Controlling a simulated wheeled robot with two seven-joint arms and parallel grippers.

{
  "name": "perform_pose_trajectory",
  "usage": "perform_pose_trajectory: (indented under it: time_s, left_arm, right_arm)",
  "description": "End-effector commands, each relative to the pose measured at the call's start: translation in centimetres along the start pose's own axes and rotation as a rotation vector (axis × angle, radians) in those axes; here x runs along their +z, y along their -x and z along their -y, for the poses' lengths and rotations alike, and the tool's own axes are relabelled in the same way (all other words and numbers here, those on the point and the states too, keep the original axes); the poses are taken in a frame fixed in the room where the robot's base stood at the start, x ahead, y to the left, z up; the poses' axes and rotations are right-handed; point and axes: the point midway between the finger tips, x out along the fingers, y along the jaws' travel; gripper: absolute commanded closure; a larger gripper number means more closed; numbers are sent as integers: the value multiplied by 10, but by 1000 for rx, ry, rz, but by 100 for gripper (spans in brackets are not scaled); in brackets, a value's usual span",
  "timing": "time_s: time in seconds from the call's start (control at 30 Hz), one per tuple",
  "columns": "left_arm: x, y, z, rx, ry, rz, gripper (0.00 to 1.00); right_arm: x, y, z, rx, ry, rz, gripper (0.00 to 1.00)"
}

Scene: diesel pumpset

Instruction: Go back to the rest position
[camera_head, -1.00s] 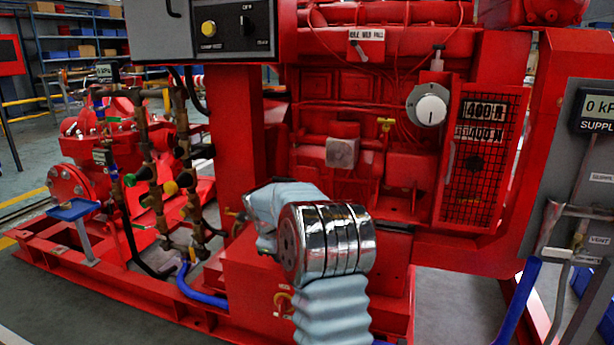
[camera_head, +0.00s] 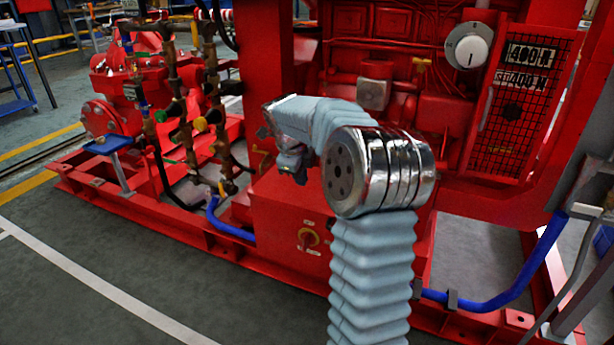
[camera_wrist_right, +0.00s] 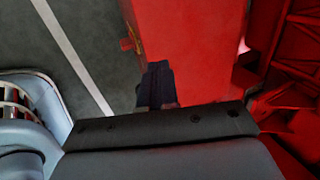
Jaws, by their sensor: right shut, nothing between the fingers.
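My right gripper (camera_head: 290,172) shows in the head view at the end of my pale, ribbed right arm, left of the arm's shiny round joint. It is shut and empty, in front of the red pumpset (camera_head: 283,215). In the right wrist view the shut dark fingers (camera_wrist_right: 158,82) stand over the edge between a red surface and the grey floor. A gap between the fingertips and the red surface cannot be judged. My left gripper is in neither view.
Blue hoses (camera_head: 505,298) run low along the red base frame. Brass pipework (camera_head: 180,110) stands at the left. The grey floor (camera_head: 190,285) at the front left is clear.

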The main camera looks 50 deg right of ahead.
Motion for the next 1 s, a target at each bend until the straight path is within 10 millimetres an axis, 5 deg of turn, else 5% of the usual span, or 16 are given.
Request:
perform_pose_trajectory:
  time_s: [0.1, 0.3, 0.73, 0.87, 1.0]
  left_arm:
    - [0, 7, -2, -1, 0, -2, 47]
    - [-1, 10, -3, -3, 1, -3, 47]
    - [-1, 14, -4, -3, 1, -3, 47]
    - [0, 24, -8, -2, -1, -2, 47]
    - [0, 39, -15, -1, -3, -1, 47]
  right_arm:
    - [0, 30, 1, -2, 0, 3, 100]
    - [0, 56, 0, 0, 0, 0, 100]
    - [13, 53, -11, 10, 88, 8, 100]
    - [57, 19, -55, 49, 406, 59, 100]
    - [105, -41, -146, 116, 918, 181, 100]
